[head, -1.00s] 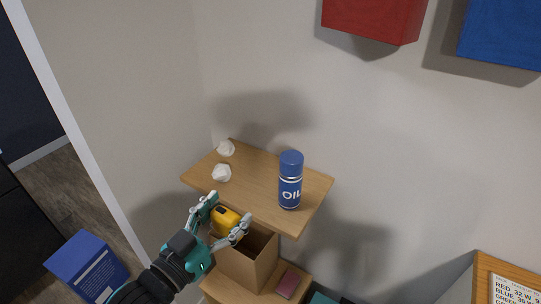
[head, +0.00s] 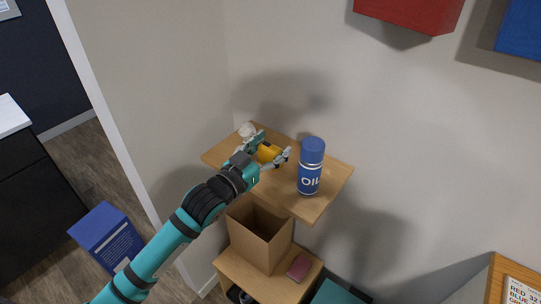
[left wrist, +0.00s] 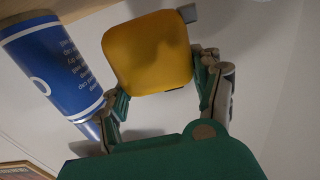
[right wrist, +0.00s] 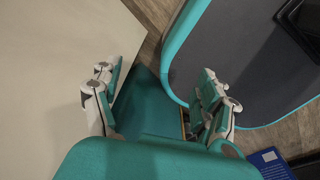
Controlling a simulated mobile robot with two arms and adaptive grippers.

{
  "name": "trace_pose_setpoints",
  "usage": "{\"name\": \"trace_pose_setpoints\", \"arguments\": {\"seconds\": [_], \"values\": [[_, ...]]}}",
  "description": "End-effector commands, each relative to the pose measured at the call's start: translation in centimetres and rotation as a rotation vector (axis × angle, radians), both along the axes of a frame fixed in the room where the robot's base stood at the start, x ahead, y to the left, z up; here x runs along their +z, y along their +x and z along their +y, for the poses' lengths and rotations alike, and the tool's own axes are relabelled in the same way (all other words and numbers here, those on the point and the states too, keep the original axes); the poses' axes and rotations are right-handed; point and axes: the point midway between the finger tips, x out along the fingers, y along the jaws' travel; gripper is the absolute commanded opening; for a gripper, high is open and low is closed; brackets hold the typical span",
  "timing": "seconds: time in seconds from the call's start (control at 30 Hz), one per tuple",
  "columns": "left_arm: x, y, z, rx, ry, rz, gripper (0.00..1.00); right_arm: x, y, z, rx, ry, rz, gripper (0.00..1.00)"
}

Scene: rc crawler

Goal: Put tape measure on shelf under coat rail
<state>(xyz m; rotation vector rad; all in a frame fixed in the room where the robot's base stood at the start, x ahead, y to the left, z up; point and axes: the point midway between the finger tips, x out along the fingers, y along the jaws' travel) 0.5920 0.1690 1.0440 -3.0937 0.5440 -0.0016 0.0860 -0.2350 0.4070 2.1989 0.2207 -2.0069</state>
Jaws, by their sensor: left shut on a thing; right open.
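The yellow tape measure (head: 268,153) is between the fingers of my left gripper (head: 268,155), which is shut on it. In the head view they are over the wooden wall shelf (head: 238,180); I cannot tell whether the tape measure touches the board. The left wrist view shows the tape measure (left wrist: 147,52) filling the space between the fingertips, close to the shelf's wood. My right gripper (right wrist: 150,100) is open and empty in the right wrist view. No coat rail shows.
A blue oil can (head: 311,168) stands on the shelf right of my left gripper. A crumpled white lump (head: 247,130) lies at the shelf's back left. Below are a cardboard box (head: 258,238) and a dark red item (head: 299,268) on a lower wooden surface.

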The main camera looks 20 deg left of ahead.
Motion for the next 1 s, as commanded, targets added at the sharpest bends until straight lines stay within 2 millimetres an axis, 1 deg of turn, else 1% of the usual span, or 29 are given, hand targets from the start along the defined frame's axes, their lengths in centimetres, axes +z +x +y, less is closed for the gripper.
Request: {"name": "trace_pose_setpoints", "arguments": {"seconds": [0.1, 0.2, 0.6, 0.63, 0.8, 1.0], "values": [[-1.9, -0.1, 0.0, 0.0, 0.0, 0.005, 0.26, 0.4, 0.0, 0.0, 0.0, 0.0, 0.0, 0.76], [-2.8, -0.1, 0.0, 0.0, 0.0, 0.002, 0.26, 0.5, 0.0, 0.0, 0.0, 0.0, 0.0, 0.76], [-3.4, -0.1, 0.0, 0.0, 0.0, 0.001, 0.26, 0.3, 0.0, 0.0, 0.0, 0.0, 0.0, 0.76], [-3.5, -0.1, 0.0, 0.0, 0.001, 0.002, 0.67, 0.3, 0.0, 0.0, 0.0, 0.0, 0.0, 0.76], [-3.4, -0.1, 0.0, 0.0, 0.001, 0.003, 0.9, 0.3, 0.0, 0.0, 0.0, 0.0, 0.0, 0.76], [-3.4, -0.1, 0.0, 0.0, 0.001, 0.002, 0.91, 0.3, 0.0, 0.0, 0.0, 0.0, 0.0, 0.76]]}}
